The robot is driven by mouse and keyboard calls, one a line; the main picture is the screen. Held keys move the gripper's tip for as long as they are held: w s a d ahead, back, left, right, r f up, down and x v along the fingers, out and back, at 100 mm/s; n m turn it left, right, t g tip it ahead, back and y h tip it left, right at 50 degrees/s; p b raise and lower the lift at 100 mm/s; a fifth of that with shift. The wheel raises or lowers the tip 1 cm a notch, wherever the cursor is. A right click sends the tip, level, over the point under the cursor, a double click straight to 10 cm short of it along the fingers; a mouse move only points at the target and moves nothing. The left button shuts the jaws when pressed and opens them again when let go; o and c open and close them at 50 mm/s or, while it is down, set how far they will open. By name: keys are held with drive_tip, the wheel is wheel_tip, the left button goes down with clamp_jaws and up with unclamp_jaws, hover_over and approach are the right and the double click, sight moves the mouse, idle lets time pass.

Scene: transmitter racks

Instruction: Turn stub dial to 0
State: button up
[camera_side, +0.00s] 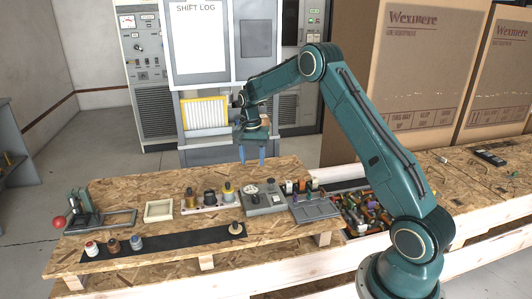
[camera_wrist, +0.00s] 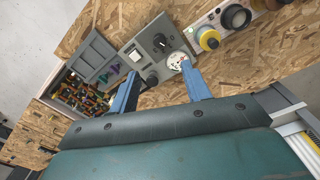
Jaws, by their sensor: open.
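A grey control box (camera_side: 266,208) sits on the wooden bench, and it also shows in the wrist view (camera_wrist: 138,49). It carries a round white dial face (camera_wrist: 175,60) with small red marks, black knobs (camera_wrist: 159,40) and a white switch (camera_wrist: 134,55). Which part is the stub dial I cannot tell for certain, and its setting is too small to read. My gripper (camera_side: 252,155) hangs above the bench over the box, blue fingers pointing down, open and empty. In the wrist view the fingertips (camera_wrist: 160,70) lie apart, one overlapping the white dial's edge.
Left of the box is a panel of dark and yellow knobs (camera_wrist: 208,38). A grey tray (camera_side: 316,210) and a bin of coloured parts (camera_side: 365,212) lie right. A dark strip (camera_side: 170,243) with several knobs lies in front. Large cardboard boxes (camera_side: 400,70) stand behind.

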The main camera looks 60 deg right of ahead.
sight(256, 196)
drive_tip(key=shift+w+d+f, duration=0.1)
drive_tip(key=shift+d+f, duration=0.2)
drive_tip(key=shift+f, duration=0.2)
drive_tip(key=shift+w+d+f, duration=0.1)
drive_tip(key=shift+d+f, duration=0.15)
drive_tip(key=shift+f, duration=0.25)
drive_tip(key=shift+s+f, duration=0.1)
drive_tip(key=f, duration=1.3)
drive_tip(key=shift+s+d+f, duration=0.1)
drive_tip(key=shift+s+f, duration=0.15)
drive_tip(key=shift+f, duration=0.05)
drive_tip(key=c, duration=1)
